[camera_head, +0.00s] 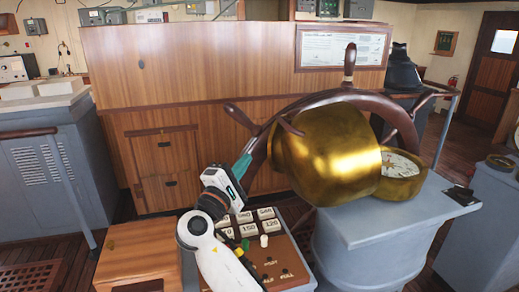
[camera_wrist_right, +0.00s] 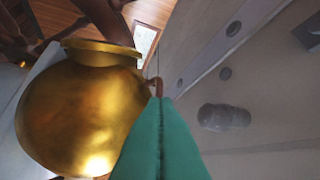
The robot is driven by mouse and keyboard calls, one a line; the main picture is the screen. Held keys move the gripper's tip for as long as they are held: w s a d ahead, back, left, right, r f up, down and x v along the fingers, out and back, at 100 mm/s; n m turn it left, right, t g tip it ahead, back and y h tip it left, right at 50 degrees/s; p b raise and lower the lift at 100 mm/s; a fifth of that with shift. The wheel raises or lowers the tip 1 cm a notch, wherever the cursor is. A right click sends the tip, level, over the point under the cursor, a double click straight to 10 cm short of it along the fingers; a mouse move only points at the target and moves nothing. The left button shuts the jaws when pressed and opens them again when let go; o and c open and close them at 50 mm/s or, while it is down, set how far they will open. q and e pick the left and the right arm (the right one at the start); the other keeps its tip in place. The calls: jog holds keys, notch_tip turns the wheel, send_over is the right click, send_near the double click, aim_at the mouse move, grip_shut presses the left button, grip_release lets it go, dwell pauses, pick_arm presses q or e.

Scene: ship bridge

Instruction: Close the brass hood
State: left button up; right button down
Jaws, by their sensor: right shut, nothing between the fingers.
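The brass hood (camera_head: 335,150) is a large shiny rounded shell, tipped to the left of the compass (camera_head: 402,170), whose white dial shows partly at its right. The hood also fills the left of the right wrist view (camera_wrist_right: 80,110). My right gripper (camera_head: 245,160) has teal fingers, shut and empty, just left of the hood in the head view. In the right wrist view the shut fingers (camera_wrist_right: 158,115) are beside the hood; I cannot tell whether they touch it. My left gripper is not in view.
A wooden ship's wheel (camera_head: 408,122) arches behind the hood, its spokes near my right fingers. A grey pedestal (camera_head: 365,235) stands under the compass. A button panel (camera_head: 270,262) and wooden box (camera_head: 140,250) are in front. A wooden console (camera_head: 190,70) blocks the back.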

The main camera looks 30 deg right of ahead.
jog(key=s+d+p+x, duration=0.1)
jog(key=p+x, duration=0.5)
jog(key=x, duration=0.6)
jog(key=shift+s+d+r+p, duration=0.25)
jog(key=shift+s+p, duration=0.1)
jog(key=shift+s, duration=0.4)
jog(key=shift+f, duration=0.1)
jog(key=shift+w, duration=0.1)
